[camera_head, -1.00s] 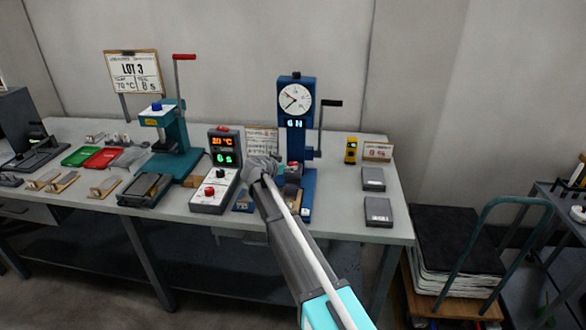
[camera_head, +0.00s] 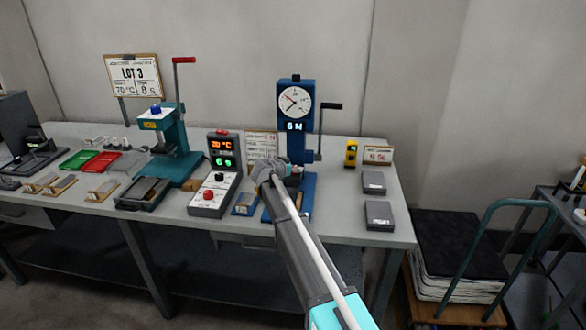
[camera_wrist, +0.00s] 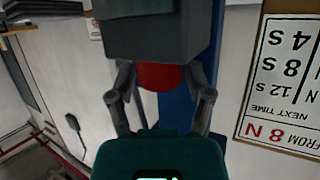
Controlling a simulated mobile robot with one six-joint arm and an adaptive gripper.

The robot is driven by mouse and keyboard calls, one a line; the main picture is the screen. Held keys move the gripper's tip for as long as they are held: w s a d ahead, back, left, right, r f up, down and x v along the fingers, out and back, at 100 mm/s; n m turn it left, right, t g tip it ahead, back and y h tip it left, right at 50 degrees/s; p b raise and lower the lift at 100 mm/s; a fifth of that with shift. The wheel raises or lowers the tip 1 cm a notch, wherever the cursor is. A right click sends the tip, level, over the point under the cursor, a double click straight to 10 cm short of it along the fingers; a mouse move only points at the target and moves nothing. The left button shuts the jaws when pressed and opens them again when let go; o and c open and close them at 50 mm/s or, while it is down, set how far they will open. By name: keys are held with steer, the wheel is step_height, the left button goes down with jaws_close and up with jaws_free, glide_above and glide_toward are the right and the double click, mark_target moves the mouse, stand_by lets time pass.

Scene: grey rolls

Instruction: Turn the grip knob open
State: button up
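The blue tester (camera_head: 296,130) with a round white dial and a lit readout stands on the bench, right of centre. The red grip knob (camera_wrist: 158,77) shows in the wrist view, below a grey block (camera_wrist: 155,35). My gripper (camera_wrist: 162,80) has one finger on each side of the knob, and narrow gaps seem to show beside it. The fingers are apart, and I cannot make out contact. In the head view my gripper (camera_head: 270,170) is at the tester's lower left, covering part of its grip area.
A grey control box (camera_head: 214,195) with lit displays stands just left of my gripper. A teal press (camera_head: 175,145) is farther left. A printed card (camera_wrist: 285,85) is close on the right in the wrist view. Two grey blocks (camera_head: 379,215) lie on the bench's right.

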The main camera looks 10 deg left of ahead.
steer(key=shift+a, duration=0.1)
steer(key=c, duration=0.7)
